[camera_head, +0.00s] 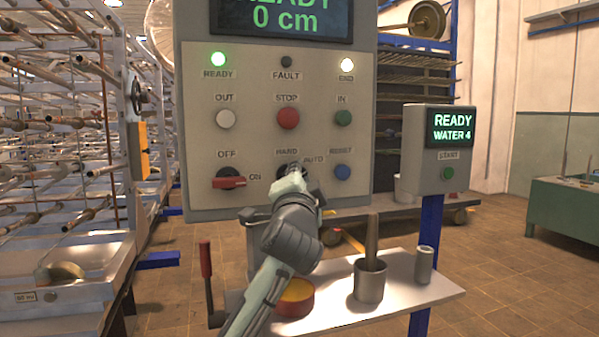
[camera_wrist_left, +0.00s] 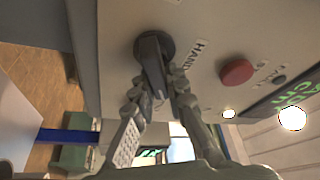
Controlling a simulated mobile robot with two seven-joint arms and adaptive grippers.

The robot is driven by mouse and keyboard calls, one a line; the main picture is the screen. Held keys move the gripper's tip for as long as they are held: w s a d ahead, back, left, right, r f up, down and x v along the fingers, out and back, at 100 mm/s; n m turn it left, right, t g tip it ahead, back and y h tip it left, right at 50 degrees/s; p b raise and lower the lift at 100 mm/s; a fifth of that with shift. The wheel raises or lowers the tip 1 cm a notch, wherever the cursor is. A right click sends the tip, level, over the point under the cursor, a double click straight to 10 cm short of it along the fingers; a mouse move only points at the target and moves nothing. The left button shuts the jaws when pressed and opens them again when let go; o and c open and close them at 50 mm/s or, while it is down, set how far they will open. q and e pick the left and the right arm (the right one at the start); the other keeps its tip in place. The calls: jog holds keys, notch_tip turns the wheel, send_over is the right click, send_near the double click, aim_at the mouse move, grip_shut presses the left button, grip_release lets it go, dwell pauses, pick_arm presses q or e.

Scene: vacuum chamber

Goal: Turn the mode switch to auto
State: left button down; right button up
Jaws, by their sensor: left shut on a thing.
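The mode switch (camera_head: 293,170) is a dark knob in the lower middle of the grey control panel (camera_head: 250,195), between the labels HAND and AUTO. The gripper covers most of it in the head view. In the left wrist view the black knob (camera_wrist_left: 152,60) shows clearly, next to the HAND label. My left gripper (camera_head: 296,174) is at the panel and shut on the knob, with one finger on each side (camera_wrist_left: 158,88). I cannot tell which mark the knob points to. My right gripper is not in view.
A red OFF/ON switch (camera_head: 229,179) is left of the gripper and a blue RESET button (camera_head: 342,172) right. The red STOP button (camera_head: 287,118) is above. A small shelf (camera_head: 400,292) below holds metal cups. A START box (camera_head: 440,150) stands right.

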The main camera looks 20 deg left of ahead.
pick_arm(q)
jog(key=shift+a+f, duration=0.15)
jog(key=shift+f, duration=0.05)
jog(key=c, duration=1.5)
grip_release()
jog(key=shift+r, duration=0.1)
jog(key=shift+c, duration=0.2)
jog(key=v, duration=1.2)
